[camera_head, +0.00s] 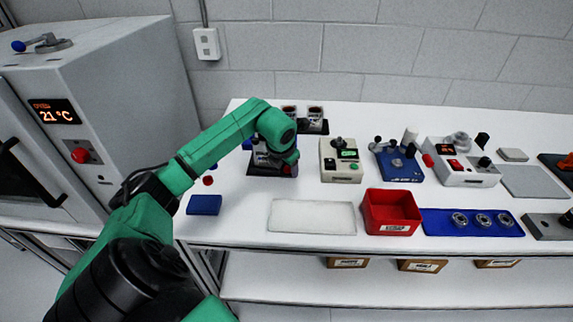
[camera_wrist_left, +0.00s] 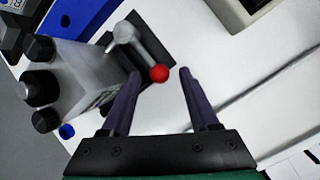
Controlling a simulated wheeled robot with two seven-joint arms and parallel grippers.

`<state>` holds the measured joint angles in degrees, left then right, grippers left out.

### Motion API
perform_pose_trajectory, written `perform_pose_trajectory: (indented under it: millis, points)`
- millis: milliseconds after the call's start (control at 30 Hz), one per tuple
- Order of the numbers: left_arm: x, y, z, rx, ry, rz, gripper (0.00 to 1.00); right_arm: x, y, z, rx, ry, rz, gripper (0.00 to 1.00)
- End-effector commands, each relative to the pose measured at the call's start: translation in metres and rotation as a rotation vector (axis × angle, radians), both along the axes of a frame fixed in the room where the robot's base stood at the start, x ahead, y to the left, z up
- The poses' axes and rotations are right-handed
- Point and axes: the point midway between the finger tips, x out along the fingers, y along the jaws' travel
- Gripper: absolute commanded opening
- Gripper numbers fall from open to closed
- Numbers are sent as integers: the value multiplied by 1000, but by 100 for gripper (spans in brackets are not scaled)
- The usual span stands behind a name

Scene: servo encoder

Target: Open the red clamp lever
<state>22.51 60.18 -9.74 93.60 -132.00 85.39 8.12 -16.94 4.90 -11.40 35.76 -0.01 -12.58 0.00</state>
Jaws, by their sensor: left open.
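The clamp lever (camera_wrist_left: 140,48) is a silver arm with a red ball knob (camera_wrist_left: 159,74) at its end, on a grey device with black knobs (camera_wrist_left: 75,75). In the left wrist view my left gripper (camera_wrist_left: 160,76) is open, its two dark fingers on either side of the red knob, with visible gaps on both sides. I cannot tell the height between the fingertips and the knob. In the head view my left arm reaches over this device on its dark base (camera_head: 256,171) and hides much of it; the red knob (camera_head: 287,170) shows below the wrist. My right gripper is not in view.
A beige box (camera_head: 341,172) and a blue-based device (camera_head: 398,167) stand to the right. A white pad (camera_head: 311,217), a red bin (camera_head: 392,226) and a blue mat (camera_head: 442,229) lie nearer the front edge. A blue block (camera_head: 203,205) is at left, near the oven (camera_head: 130,90).

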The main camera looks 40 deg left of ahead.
Motion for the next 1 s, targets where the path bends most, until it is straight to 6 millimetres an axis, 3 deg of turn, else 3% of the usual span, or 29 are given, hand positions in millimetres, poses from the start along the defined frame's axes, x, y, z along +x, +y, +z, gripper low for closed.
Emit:
perform_pose_trajectory:
  millis: [233,400,1000]
  points:
    - [1,1,-2,1,-1,-1,61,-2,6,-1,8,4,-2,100]
    - [1,0,-2,1,-1,0,0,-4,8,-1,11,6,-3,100]
    - [1,1,-1,1,-2,0,0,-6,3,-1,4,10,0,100]
